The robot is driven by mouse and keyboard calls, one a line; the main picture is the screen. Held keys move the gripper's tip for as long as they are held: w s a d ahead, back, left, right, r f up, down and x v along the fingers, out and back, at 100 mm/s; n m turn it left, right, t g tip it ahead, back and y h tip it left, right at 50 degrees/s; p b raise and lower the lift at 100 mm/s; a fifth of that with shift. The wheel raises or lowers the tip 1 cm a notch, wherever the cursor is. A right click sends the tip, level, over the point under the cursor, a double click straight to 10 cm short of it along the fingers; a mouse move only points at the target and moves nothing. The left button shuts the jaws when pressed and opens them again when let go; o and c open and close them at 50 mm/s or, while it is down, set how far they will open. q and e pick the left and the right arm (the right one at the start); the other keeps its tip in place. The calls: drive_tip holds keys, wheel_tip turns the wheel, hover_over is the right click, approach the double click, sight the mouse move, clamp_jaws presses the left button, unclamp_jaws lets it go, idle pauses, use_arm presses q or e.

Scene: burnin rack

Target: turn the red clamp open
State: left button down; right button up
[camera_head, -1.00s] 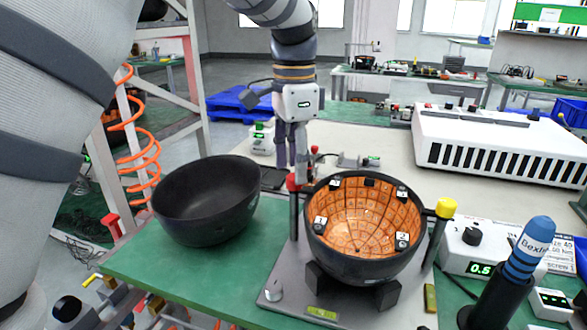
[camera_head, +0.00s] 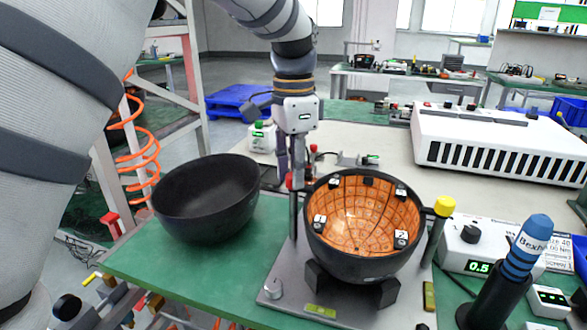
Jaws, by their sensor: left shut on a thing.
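The red clamp (camera_head: 289,181) sits on top of a post at the left rim of the black bowl with an orange tiled inside (camera_head: 365,270), in the head view. My left gripper (camera_head: 297,178) points down over the clamp and is shut on it. The fingers hide most of the clamp, so its exact angle is hard to tell. The bowl rests in a fixture on a grey plate (camera_head: 275,312). A yellow clamp (camera_head: 445,206) tops the post at its right. My right gripper is not in view.
An empty black bowl (camera_head: 205,200) stands to the left on the green mat (camera_head: 160,270). A blue-banded driver (camera_head: 525,250) and a control box reading 0.5 (camera_head: 470,245) are at right. A white vented unit (camera_head: 500,145) stands behind.

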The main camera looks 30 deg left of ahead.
use_arm(q)
drive_tip(key=n, duration=0.4)
drive_tip(key=shift+n, duration=0.4)
drive_tip(key=n, duration=0.8)
drive_tip(key=shift+n, duration=2.4)
drive_tip(key=c, duration=1.3)
unclamp_jaws()
drive_tip(key=shift+c, duration=0.2)
wheel_tip(320, 180, up, 12)
